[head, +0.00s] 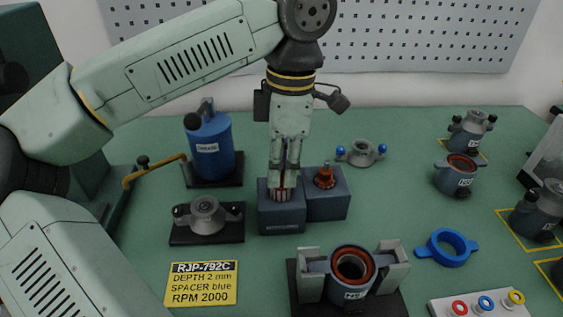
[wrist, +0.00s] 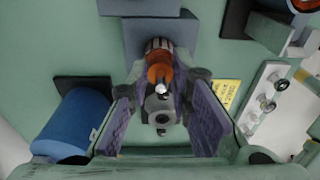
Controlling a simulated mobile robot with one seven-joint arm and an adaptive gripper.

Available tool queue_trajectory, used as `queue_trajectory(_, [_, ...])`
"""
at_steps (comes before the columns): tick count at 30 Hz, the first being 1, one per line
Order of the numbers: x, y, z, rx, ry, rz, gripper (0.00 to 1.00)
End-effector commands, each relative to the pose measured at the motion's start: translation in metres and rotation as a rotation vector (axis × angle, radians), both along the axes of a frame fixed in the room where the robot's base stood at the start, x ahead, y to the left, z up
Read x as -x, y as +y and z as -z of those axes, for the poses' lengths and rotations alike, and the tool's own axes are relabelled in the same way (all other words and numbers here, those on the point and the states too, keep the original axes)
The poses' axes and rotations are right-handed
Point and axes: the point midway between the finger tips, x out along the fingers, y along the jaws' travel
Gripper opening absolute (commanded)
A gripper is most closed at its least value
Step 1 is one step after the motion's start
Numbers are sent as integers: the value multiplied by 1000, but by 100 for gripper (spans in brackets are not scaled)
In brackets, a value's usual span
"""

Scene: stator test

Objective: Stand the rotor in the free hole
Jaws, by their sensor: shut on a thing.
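My gripper (head: 284,172) points down over the left of two joined blue-grey blocks (head: 282,221) in the head view. It is shut on a rotor (head: 281,194), whose striped core shows below the fingers at the block's top. In the wrist view the rotor (wrist: 160,72) lies between the purple finger pads, with its orange winding and shaft end showing. Its striped core meets the block (wrist: 189,36) there. The hole is hidden, so I cannot tell how deep the core sits. A second rotor (head: 325,178) with an orange winding stands upright in the right block (head: 330,208).
A blue grease can (head: 210,146) and a grey flanged part (head: 205,215) on a dark base stand left. A stator in a clamp fixture (head: 352,277) stands in front, a blue ring (head: 446,247) at right. A yellow sign (head: 202,283) lies front left.

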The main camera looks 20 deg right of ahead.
Motion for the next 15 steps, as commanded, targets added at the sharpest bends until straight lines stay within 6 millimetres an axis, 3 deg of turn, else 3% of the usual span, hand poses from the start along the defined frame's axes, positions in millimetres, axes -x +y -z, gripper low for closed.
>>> queue_trajectory(6, [0,0,11,0,0,0,1])
queue_trajectory(14, [0,0,11,0,-1,0,1])
queue_trajectory(15, [0,0,11,0,-1,0,20])
